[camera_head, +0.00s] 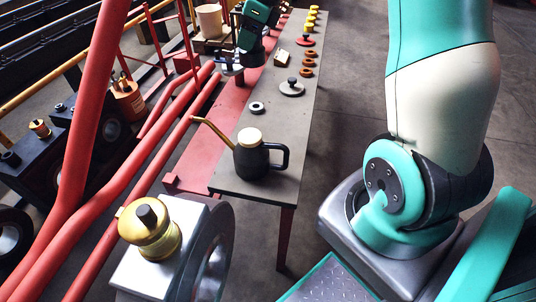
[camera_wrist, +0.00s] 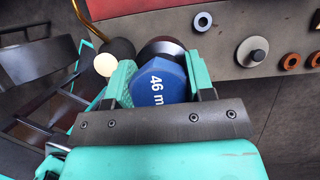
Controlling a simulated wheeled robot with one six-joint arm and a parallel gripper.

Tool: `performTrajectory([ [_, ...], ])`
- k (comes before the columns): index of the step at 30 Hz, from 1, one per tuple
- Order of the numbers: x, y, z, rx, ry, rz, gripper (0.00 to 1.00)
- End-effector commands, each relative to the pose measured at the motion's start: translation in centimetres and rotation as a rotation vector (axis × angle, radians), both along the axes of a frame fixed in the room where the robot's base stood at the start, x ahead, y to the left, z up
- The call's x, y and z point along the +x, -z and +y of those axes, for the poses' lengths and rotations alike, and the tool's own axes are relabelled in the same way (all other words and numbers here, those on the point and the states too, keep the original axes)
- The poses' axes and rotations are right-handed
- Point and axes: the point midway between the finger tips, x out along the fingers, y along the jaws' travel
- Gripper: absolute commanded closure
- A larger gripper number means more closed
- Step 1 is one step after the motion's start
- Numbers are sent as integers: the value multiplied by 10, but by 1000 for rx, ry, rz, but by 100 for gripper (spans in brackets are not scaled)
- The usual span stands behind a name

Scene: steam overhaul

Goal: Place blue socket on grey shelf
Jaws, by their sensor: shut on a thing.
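My gripper (camera_wrist: 162,82) is shut on a blue socket (camera_wrist: 157,85) marked "46 m", with the rest of the marking cut off. The socket sits between its two teal fingers. A dark round shape shows just beyond the socket; I cannot tell whether it belongs to it. The grey top (camera_head: 238,171) of a long, narrow table runs away from me in the head view. It also shows in the wrist view (camera_wrist: 228,62), beyond and to the right of the socket. In the head view a small teal arm part shows at the far end, but the socket cannot be made out.
Red pipes (camera_head: 118,192) and a brass-capped block (camera_head: 151,232) border the left.

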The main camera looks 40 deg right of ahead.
Motion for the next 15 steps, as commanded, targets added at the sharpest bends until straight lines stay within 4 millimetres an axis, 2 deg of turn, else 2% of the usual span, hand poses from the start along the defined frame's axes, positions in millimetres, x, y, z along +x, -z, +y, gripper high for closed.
performTrajectory([
  [1, -2, 17, -2, -1, 8, -4, 94],
  [8, -7, 37, -4, -1, 25, -1, 94],
  [10, -8, 48, -4, -1, 25, -1, 94],
  [15, -8, 92, -4, 1, 25, 3, 94],
])
